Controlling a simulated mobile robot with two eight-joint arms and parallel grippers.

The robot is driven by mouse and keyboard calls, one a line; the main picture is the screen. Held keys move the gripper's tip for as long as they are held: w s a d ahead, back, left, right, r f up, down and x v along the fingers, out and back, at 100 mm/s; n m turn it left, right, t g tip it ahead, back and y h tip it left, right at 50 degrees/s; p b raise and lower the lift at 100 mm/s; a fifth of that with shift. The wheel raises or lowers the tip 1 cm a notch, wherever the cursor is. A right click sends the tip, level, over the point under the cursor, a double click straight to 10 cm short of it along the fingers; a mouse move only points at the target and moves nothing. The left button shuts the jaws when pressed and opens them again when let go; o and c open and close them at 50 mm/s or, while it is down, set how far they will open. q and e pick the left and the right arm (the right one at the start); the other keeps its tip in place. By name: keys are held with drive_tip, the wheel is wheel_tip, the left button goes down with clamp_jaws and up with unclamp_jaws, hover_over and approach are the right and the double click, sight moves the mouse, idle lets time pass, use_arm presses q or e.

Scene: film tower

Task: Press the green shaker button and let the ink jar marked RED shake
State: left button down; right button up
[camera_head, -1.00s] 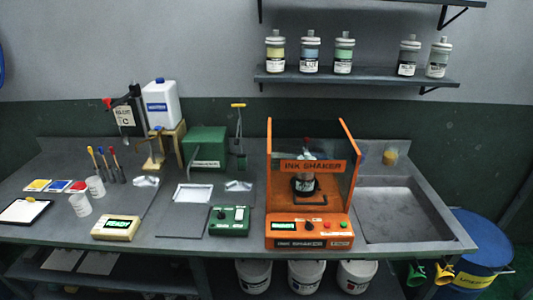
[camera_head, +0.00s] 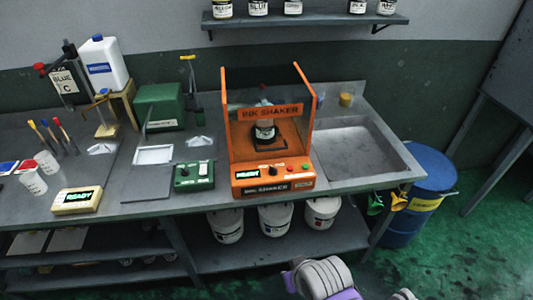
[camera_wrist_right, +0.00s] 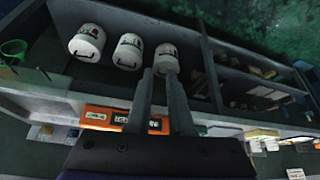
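The orange ink shaker (camera_head: 270,188) stands on the bench, left of the sink. A jar with a white label (camera_head: 264,131) sits upright inside it; the label is too small to read. The green shaker button (camera_head: 306,166) is at the right of the front panel, beside a red button (camera_head: 291,168). The orange panel shows in the right wrist view (camera_wrist_right: 98,116), beyond the fingers. My right gripper (camera_wrist_right: 159,74) is open and empty, apart from the panel. Part of my right arm shows at the bottom of the head view. My left gripper is not in view.
White buckets (camera_head: 275,221) stand on the shelf under the bench. The sink (camera_head: 358,150) and a blue drum (camera_head: 432,175) are to the right. A green control box (camera_head: 193,177) is left of the shaker. The floor right of the drum is clear.

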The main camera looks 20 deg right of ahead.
clamp_jaws()
idle(1.0)
idle(0.4)
